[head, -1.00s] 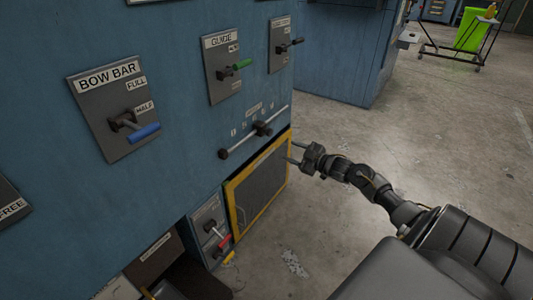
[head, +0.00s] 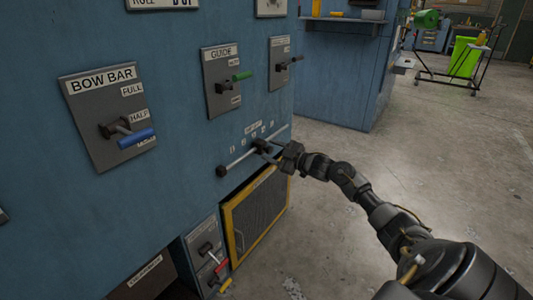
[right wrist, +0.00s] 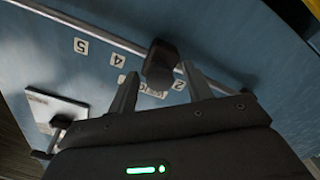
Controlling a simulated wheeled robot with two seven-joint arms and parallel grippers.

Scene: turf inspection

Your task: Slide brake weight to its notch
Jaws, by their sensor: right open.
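The brake weight (head: 261,145) is a dark block on a slanting metal rod (head: 240,160) on the blue panel. In the right wrist view the weight (right wrist: 159,62) sits on the rod just beyond and between my open fingertips. My right gripper (head: 270,152) is at the weight in the head view; its fingers (right wrist: 158,82) are spread, and I cannot tell whether they touch it. Number tags run beside the rod; 5 (right wrist: 81,45), 4 (right wrist: 118,60) and 2 (right wrist: 178,85) are readable. Part of the scale is hidden by the weight and a finger. My left gripper is not in view.
A yellow-framed mesh hatch (head: 257,218) lies below the rod. Handles stick out at the BOW BAR plate (head: 108,115), the GUIDE plate (head: 222,80) and the plate right of it (head: 285,62). Open concrete floor (head: 350,225) lies to the right.

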